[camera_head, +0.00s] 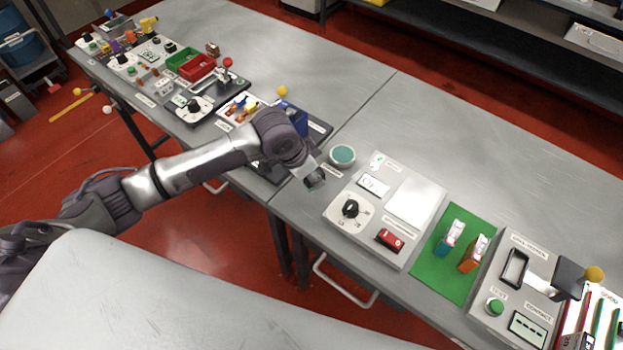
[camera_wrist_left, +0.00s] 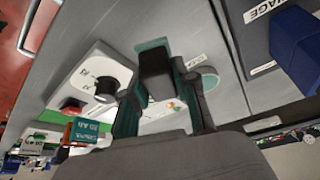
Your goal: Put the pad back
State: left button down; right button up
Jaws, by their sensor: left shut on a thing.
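My left gripper (camera_head: 313,177) is shut on a dark block with teal along its edge, which I take to be the pad (camera_wrist_left: 155,62). In the left wrist view the pad sits between the two fingers of the left gripper (camera_wrist_left: 160,85); its underside is hidden. The gripper is over the table, just left of a round teal-topped dish (camera_head: 342,155). The dish also shows in the left wrist view (camera_wrist_left: 210,80), right of the fingers. Whether the pad touches the table I cannot tell. My right gripper is not in view.
A grey panel (camera_head: 418,243) with a black knob and red switch stands right of the gripper. A green mat (camera_head: 430,272) with small upright blocks lies farther right. A blue bin (camera_head: 297,122) stands behind the wrist. The table's back is bare.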

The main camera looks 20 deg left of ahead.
pick_arm(q)
jog(key=shift+w+a+f, duration=0.3)
jog(key=shift+w+f, duration=0.1)
notch_tip(320, 180, down, 3)
jog(key=shift+f+p, duration=0.15)
jog(key=shift+p, duration=0.5)
jog(key=shift+f, duration=0.25)
jog(key=shift+f, duration=0.15)
jog(key=c, duration=0.9)
grip_release()
jog(key=b+v, duration=0.1)
jog(key=v, duration=1.1)
jog(key=shift+r+b, duration=0.2)
jog(key=shift+b, duration=0.1)
